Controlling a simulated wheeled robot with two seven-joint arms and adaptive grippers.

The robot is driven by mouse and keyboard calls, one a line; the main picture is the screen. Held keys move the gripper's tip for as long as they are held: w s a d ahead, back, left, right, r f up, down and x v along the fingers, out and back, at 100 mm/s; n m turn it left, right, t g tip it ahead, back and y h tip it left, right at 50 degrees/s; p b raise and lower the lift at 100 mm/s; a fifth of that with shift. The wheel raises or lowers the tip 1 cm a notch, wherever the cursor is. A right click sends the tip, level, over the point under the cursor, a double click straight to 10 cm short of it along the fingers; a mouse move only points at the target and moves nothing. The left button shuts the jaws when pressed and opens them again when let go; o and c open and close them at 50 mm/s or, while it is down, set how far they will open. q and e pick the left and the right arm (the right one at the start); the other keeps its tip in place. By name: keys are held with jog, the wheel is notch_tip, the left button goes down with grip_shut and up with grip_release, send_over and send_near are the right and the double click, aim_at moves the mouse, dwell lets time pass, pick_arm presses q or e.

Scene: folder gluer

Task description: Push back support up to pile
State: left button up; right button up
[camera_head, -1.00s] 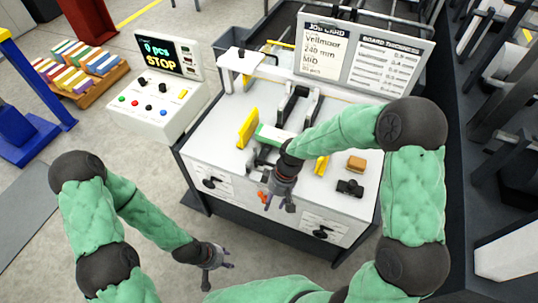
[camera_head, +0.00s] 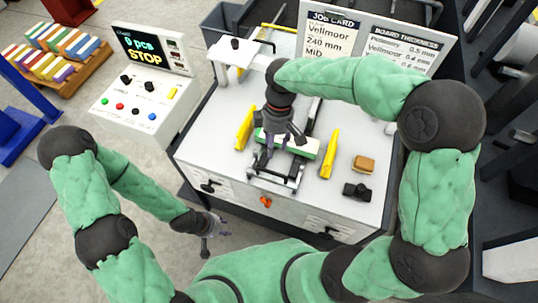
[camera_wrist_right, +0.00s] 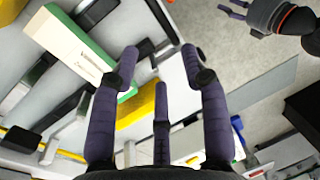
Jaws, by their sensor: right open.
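The pile (camera_head: 306,147), white with a green edge, lies on the machine's white top between two yellow side guides (camera_head: 244,128). It also shows in the wrist view (camera_wrist_right: 75,48), with print on its side. The back support (camera_head: 313,109), a dark bracket behind the pile, is partly hidden by my right gripper; I cannot tell whether it touches the pile. My right gripper (camera_head: 284,146) is open, pointing down over the pile's left part, its fingers spread. In the wrist view its fingers (camera_wrist_right: 160,60) hold nothing. My left gripper (camera_head: 218,230) hangs low in front of the machine; its fingers are small.
A metal frame (camera_head: 275,177) stands in front of the pile. The right yellow guide (camera_head: 329,154), a brown block (camera_head: 364,164) and a black device (camera_head: 357,191) stand to the right. A control panel (camera_head: 148,100) reads STOP at left. The job card board (camera_head: 375,45) stands behind.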

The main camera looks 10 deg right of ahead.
notch_tip(320, 180, down, 10)
jog(key=s+a+b, duration=0.1)
jog(key=s+b, duration=0.1)
jog(key=shift+a+f, duration=0.1)
jog(key=shift+c, duration=0.3)
grip_shut()
